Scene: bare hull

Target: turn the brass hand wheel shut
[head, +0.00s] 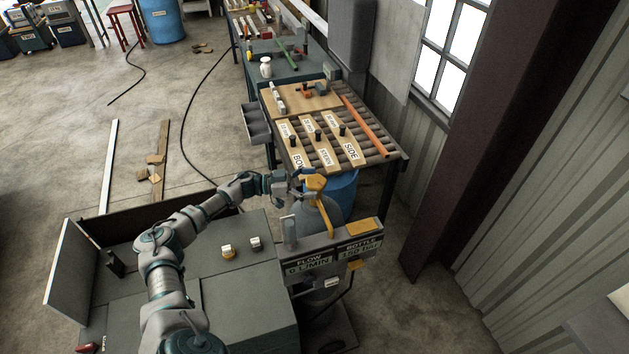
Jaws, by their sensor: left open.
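The brass hand wheel (316,184) shows as a yellow-gold piece on top of a grey gas bottle (312,222), right of the middle of the head view. My left arm reaches in from the lower left. My left gripper (297,186) is open just left of the wheel, with its fingers close to it. I cannot tell whether they touch it. The gauge panel (335,253) in front of the bottle reads FLOW and BOTTLE and hides the bottle's lower part. My right gripper is not in view.
A grey bench top (225,290) lies under my left arm, with two small blocks (241,248) on it. A roller table with labelled boards (318,145) stands behind the bottle. A blue drum (343,190) is beside it. A dark column (480,140) rises at the right.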

